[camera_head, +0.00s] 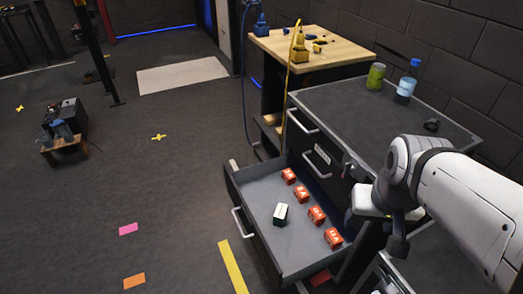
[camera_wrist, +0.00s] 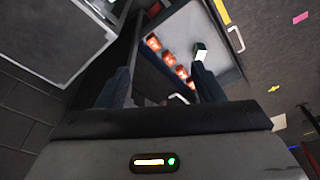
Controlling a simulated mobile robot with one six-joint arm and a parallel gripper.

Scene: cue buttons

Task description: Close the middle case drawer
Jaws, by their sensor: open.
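A grey case drawer (camera_head: 262,190) stands pulled out of the dark case (camera_head: 345,115) in the head view. Its handle (camera_head: 240,222) is on the front, facing left. Several red boxes and one white-and-dark box (camera_head: 280,214) lie in it. Shut fronts with handles (camera_head: 316,165) show above it; I cannot tell the full drawer order. My gripper (camera_wrist: 162,84) is open and empty, with its dark fingers apart in the wrist view. The open drawer (camera_wrist: 222,62) shows beyond the fingers. In the head view my gripper is right of the drawer, partly hidden by my arm.
A green can (camera_head: 376,76), a blue-capped bottle (camera_head: 407,83) and a small dark object (camera_head: 431,125) stand on the case top. A wooden-topped table (camera_head: 335,50) with yellow tools is behind.

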